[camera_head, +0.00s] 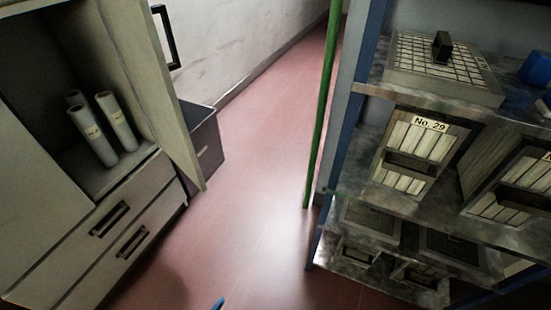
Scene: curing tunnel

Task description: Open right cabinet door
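A beige cabinet (40,200) stands at the left of the head view. Its right door (155,90) stands swung open, and a black bar handle (172,38) sticks out from the door's right-hand side. The opened compartment shows several pale rolls (118,122) standing on its floor. The left door (30,170) looks closed. Neither of my grippers can be made out. A small blue tip (217,304) shows at the bottom edge, and I cannot tell what it belongs to.
Two drawers (110,218) with black handles lie below the compartment. A dark grey box (205,140) stands behind the door. A shelf rack (345,205) with boxes fills the right side, beside a green post (322,120). The reddish floor (255,180) between is clear.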

